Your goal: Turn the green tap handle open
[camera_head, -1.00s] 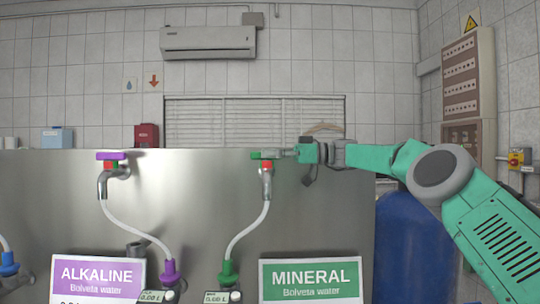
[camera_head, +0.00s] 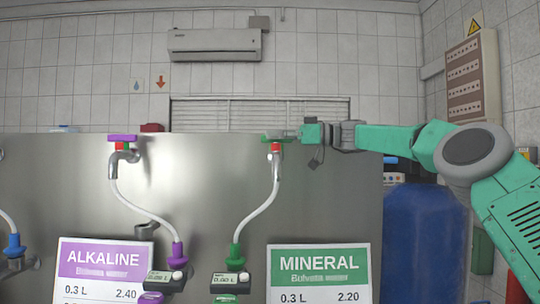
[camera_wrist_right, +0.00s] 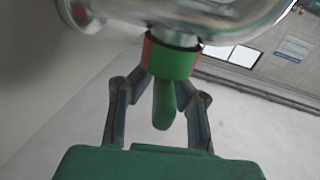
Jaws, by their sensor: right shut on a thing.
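The green tap handle (camera_head: 270,138) sits on top of the right-hand tap, above the MINERAL sign (camera_head: 319,264). My right gripper (camera_head: 293,134) reaches it from the right and is shut on it. In the right wrist view the handle (camera_wrist_right: 163,104) hangs between the two fingers of my right gripper (camera_wrist_right: 163,95), below a green and red collar and the shiny tap body (camera_wrist_right: 215,18). In the head view the handle lies about level, across the tap. My left gripper is in no view.
A purple-handled tap (camera_head: 122,150) stands to the left over the ALKALINE sign (camera_head: 105,262). White hoses with green (camera_head: 235,255) and purple nozzles hang in front of the steel panel (camera_head: 60,180). A blue tank (camera_head: 425,235) stands to the right below my arm.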

